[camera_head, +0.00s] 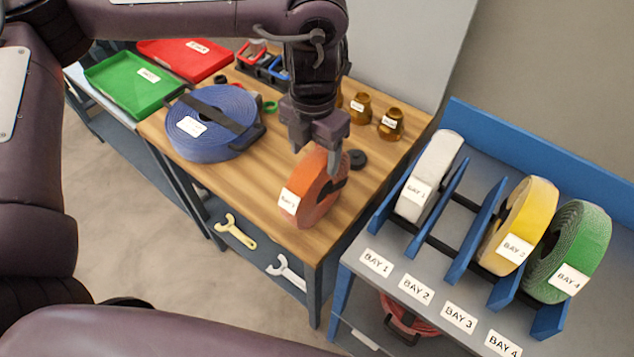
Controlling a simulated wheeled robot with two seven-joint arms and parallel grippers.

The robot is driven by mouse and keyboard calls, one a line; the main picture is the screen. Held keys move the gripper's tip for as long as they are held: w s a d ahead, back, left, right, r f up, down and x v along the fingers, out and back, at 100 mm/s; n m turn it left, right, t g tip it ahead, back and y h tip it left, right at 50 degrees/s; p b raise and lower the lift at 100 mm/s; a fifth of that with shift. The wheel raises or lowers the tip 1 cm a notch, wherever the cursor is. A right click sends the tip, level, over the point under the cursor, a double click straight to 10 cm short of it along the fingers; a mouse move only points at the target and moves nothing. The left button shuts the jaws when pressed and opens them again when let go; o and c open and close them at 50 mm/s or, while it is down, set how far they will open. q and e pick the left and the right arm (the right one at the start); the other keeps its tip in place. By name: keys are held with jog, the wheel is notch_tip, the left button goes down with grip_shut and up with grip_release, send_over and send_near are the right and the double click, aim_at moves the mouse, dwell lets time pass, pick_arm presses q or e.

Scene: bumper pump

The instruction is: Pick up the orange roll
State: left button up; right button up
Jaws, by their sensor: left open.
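The orange roll (312,200) stands on its edge near the front right of the wooden table, with a white label on its left side. My left gripper (318,158) comes down from above, open, with its fingers at the top of the roll. One finger shows in front of the roll's upper right edge; the other is partly hidden, so I cannot tell whether they touch the roll. My right gripper is not in view.
A large blue roll (212,127) lies flat on the wooden table (255,210). Brown bottles (391,124) and a black disc (357,159) are close behind the orange roll. A rack at right holds white (430,175), yellow (518,225) and green (570,250) rolls; BAY 2 is empty.

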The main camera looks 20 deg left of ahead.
aim_at(317, 187)
pick_arm(q)
jog(key=f, duration=0.1)
jog(key=f+p, duration=0.1)
jog(key=f, duration=0.1)
jog(key=shift+d+f+p, duration=0.25)
jog(key=shift+f+p, duration=0.05)
jog(key=shift+f, duration=0.5)
grip_shut()
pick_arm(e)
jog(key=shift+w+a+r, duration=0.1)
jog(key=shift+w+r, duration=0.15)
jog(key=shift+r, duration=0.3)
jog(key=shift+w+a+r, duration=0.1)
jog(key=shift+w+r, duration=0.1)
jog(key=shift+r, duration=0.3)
